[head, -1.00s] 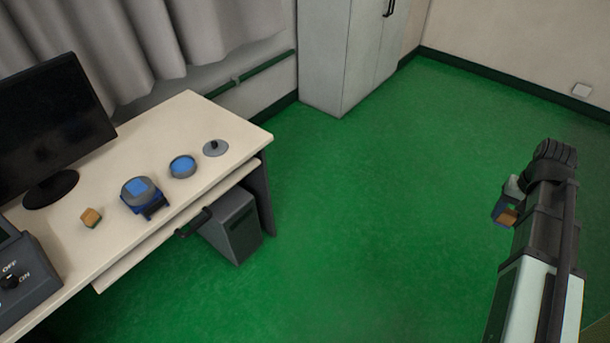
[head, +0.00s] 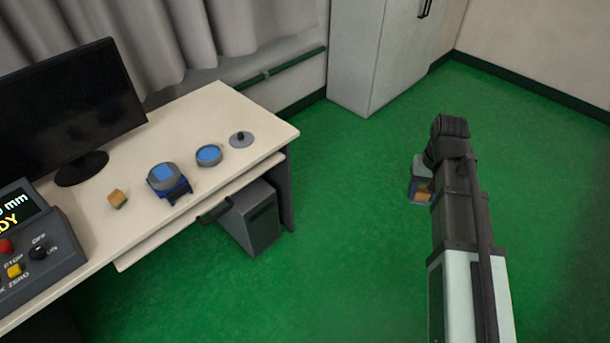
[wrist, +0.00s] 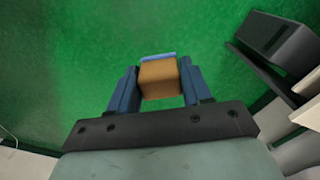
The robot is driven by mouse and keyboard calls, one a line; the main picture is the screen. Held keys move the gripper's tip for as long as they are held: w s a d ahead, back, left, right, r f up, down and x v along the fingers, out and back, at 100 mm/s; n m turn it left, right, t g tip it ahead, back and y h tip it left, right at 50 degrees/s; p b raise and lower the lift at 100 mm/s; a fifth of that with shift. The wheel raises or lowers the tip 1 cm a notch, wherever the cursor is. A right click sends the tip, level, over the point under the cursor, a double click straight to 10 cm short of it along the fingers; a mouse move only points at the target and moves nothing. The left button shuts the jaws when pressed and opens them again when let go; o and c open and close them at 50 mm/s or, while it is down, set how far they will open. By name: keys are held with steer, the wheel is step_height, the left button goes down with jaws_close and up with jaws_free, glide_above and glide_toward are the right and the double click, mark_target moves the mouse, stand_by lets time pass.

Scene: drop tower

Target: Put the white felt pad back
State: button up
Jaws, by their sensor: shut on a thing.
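My gripper (wrist: 157,90) is shut on a tan block (wrist: 160,80) in the wrist view, with one blue finger on each side. A thin light-blue layer (wrist: 158,56) shows along the block's far edge. In the head view my gripper (head: 420,190) hangs over the green floor, right of the desk and apart from it, and the held block (head: 423,197) is partly visible. I cannot make out a white felt pad in either view.
On the desk (head: 225,108) stand a blue-and-grey device (head: 166,181), a round dish with a blue inside (head: 208,155), a grey knobbed disc (head: 241,139), a monitor (head: 70,110) and a control box (head: 40,250). A grey computer case (head: 252,218) stands below. Floor between desk and arm is clear.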

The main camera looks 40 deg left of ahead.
steer(key=s+a+n, duration=0.3)
steer(key=s+a, duration=0.8)
steer(key=a, duration=0.2)
steer(key=s+a+n, duration=0.3)
steer(key=s+a, duration=0.7)
steer(key=a, duration=0.4)
steer(key=s+a+n, duration=0.2)
steer(key=s+a, duration=0.5)
steer(key=s, duration=0.4)
steer(key=s+a+n, duration=0.2)
steer(key=s+a, duration=0.5)
steer(key=s, duration=0.5)
steer(key=s+a+n, duration=0.2)
steer(key=s+a, duration=0.5)
steer(key=s, duration=0.4)
steer(key=s+a, duration=0.1)
steer(key=a, duration=0.8)
steer(key=shift+m, duration=0.4)
steer(key=shift+d+f, duration=0.1)
steer(key=shift+f, duration=4.75)
steer(key=shift+f, duration=0.1)
steer(key=o, duration=0.9)
steer(key=shift+o, duration=0.2)
